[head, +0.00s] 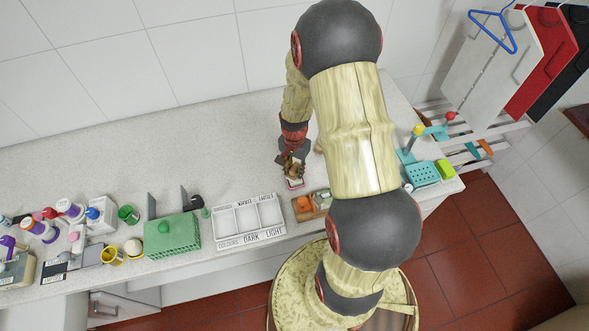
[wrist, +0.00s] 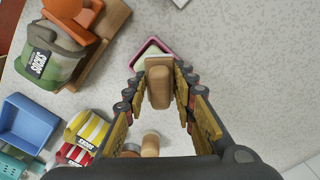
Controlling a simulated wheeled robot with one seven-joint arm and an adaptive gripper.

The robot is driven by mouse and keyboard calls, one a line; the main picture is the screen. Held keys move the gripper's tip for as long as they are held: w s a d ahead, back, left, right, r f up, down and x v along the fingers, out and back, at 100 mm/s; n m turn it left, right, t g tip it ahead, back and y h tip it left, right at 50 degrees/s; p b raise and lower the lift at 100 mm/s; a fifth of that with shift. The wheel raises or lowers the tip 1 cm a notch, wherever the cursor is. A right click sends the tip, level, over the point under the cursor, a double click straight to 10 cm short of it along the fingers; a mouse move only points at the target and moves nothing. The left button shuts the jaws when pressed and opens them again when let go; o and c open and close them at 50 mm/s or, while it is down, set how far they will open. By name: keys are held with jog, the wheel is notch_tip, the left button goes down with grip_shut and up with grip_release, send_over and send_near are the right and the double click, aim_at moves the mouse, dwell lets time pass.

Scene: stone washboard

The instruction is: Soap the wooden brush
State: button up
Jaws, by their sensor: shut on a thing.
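The wooden brush (wrist: 158,88) is a tan block between my fingers in the wrist view. My gripper (wrist: 160,90) is shut on it. In the head view my gripper (head: 292,166) is low over the counter and mostly hides the brush. A pink-rimmed dish (wrist: 137,56) with a white piece, apparently soap, lies just beyond the brush's far end in the wrist view. The dish also shows under my gripper in the head view (head: 295,185). Whether the brush touches the white piece cannot be told; its underside is hidden.
A rolled sock bundle (wrist: 48,58) and an orange item (wrist: 75,22) lie left of the dish in the wrist view. A blue tray (wrist: 28,120) and striped cloths (wrist: 86,128) are nearer. A white sorting tray (head: 248,218) stands left in the head view. The counter behind is clear.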

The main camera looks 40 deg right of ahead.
jog(key=shift+r+p, duration=2.35)
jog(key=shift+r, duration=1.2)
jog(key=shift+a+f, duration=0.1)
